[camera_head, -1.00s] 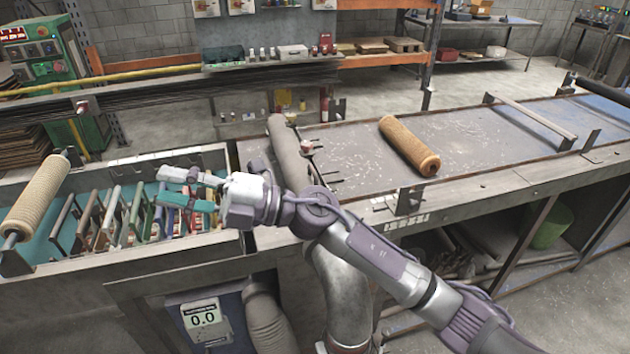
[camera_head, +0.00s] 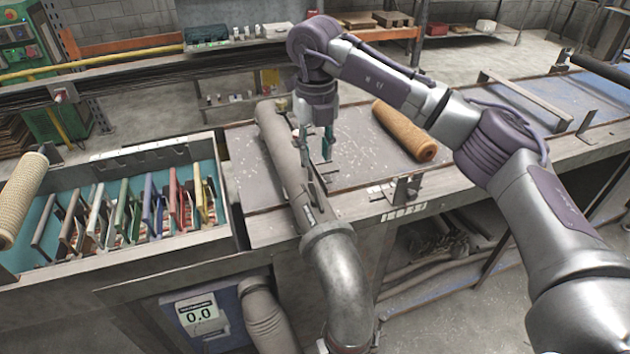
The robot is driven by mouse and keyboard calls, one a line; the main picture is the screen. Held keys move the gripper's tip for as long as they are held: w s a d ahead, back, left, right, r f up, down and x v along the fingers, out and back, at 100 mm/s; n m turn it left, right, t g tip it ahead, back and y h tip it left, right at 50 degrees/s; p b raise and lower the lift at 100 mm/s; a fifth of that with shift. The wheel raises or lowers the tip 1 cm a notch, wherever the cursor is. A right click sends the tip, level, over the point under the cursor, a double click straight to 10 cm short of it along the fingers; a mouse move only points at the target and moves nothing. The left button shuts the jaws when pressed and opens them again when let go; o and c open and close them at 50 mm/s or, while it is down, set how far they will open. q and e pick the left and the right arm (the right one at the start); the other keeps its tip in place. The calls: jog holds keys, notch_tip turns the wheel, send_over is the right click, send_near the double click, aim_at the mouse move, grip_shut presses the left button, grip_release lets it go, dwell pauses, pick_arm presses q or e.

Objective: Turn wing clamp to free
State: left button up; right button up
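My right gripper (camera_head: 316,148) points straight down over the bench, beside the grey pipe (camera_head: 277,140). Its two fingers stand apart with a gap between them, and one shows a dark teal pad. The wing clamp does not show clearly; small dark metal parts beside the pipe lie under and behind the fingers. I cannot tell whether the fingers touch any of them. My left gripper is not in view.
A tan mesh roll (camera_head: 404,131) lies on the bench (camera_head: 460,115) to the right, under my forearm. A metal bracket (camera_head: 407,188) stands at the bench's front edge. A tray (camera_head: 235,215) of several coloured frames is at left, beside another mesh roll (camera_head: 22,195).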

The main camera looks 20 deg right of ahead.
aim_at(315, 187)
notch_tip(315, 187, down, 9)
jog(key=p, duration=0.3)
jog(key=shift+w+f, duration=0.1)
jog(key=shift+f, duration=0.3)
jog(key=shift+c, duration=0.3)
grip_shut()
